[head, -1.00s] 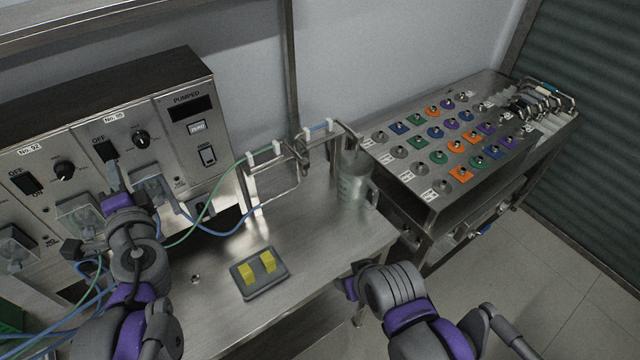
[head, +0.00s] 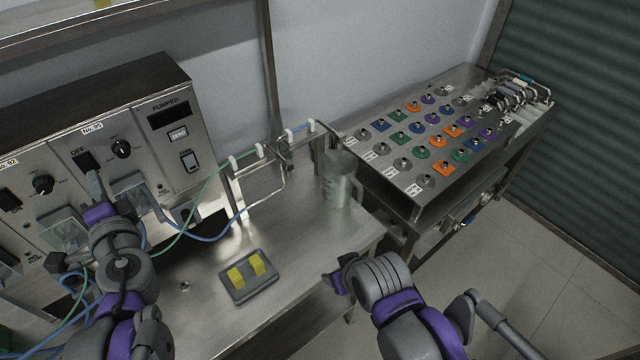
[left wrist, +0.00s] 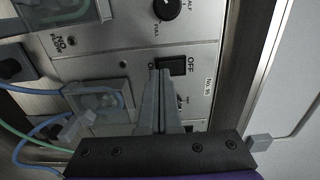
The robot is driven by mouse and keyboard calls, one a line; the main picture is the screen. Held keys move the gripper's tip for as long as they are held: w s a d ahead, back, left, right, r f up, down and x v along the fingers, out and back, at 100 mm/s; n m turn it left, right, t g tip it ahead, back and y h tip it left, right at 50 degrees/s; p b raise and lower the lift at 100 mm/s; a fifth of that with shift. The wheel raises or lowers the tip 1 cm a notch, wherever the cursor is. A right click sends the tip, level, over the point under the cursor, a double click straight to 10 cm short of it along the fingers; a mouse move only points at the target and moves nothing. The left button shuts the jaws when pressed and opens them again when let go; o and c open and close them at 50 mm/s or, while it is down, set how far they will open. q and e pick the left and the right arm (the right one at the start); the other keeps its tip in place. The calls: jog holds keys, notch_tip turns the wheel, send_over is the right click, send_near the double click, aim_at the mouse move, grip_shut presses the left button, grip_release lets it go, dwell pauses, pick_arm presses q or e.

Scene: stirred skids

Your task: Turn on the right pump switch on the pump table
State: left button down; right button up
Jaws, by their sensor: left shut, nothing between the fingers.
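The right pump's switch (head: 86,161) is a black rocker under the word OFF, on the grey metal panel of the pump unit's right module. It also shows in the left wrist view (left wrist: 173,66). My left gripper (head: 94,180) is shut and empty. Its fingertips (left wrist: 160,73) are at the switch's lower part, at its ON end. I cannot tell whether they touch it. The fingers partly hide the switch and the ON mark. My right gripper (head: 334,283) hangs in front of the table edge, away from the panel; its fingers are too unclear to judge.
A round knob (head: 121,149) sits right of the switch. Clear pump heads with blue and green tubes are below. A pedal with two yellow pads (head: 248,277) lies on the steel table. A metal jug (head: 340,185) stands beside a bench of coloured knobs (head: 435,140).

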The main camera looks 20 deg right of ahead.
pick_arm(q)
jog(key=shift+s, duration=0.1)
pick_arm(e)
jog(key=shift+s, duration=0.1)
jog(key=shift+w+r, duration=0.3)
jog(key=shift+r, duration=0.05)
pick_arm(q)
jog(key=shift+w, duration=0.2)
jog(key=shift+s+p, duration=0.15)
jog(key=shift+p, duration=0.2)
pick_arm(e)
jog(key=shift+r, duration=0.15)
jog(key=shift+w+r, duration=0.2)
jog(key=shift+w, duration=0.05)
